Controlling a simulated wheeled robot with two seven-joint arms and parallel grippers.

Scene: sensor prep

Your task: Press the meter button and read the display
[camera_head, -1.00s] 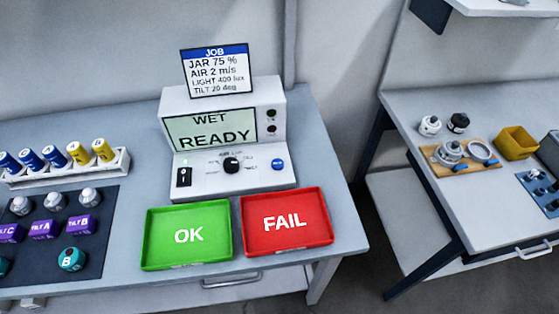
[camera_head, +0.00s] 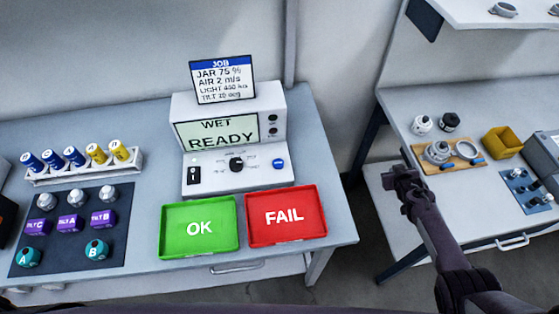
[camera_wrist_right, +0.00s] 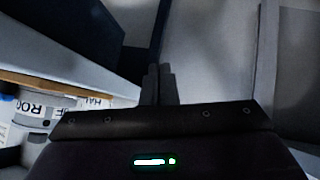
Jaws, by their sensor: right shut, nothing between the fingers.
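The meter (camera_head: 190,109) is a grey box at the back of the left table. Its display (camera_head: 222,132) reads "WET READY". A blue round button (camera_head: 279,164) sits at the right of its sloped panel. A dark dial (camera_head: 236,164) is in the panel's middle, and a black switch (camera_head: 194,175) is at its left. My right gripper (camera_head: 397,174) is right of the table, apart from the meter, over the gap between the two tables. In the right wrist view its fingers (camera_wrist_right: 159,85) are together, with nothing between them. My left gripper is not in view.
A green OK tray (camera_head: 170,242) and red FAIL tray (camera_head: 286,238) lie in front of the meter. A job card (camera_head: 223,80) stands on top. Left are a battery rack (camera_head: 45,180) and a dark mat (camera_head: 62,252) with sensors. The right table (camera_head: 400,98) holds parts and a yellow bin (camera_head: 503,142).

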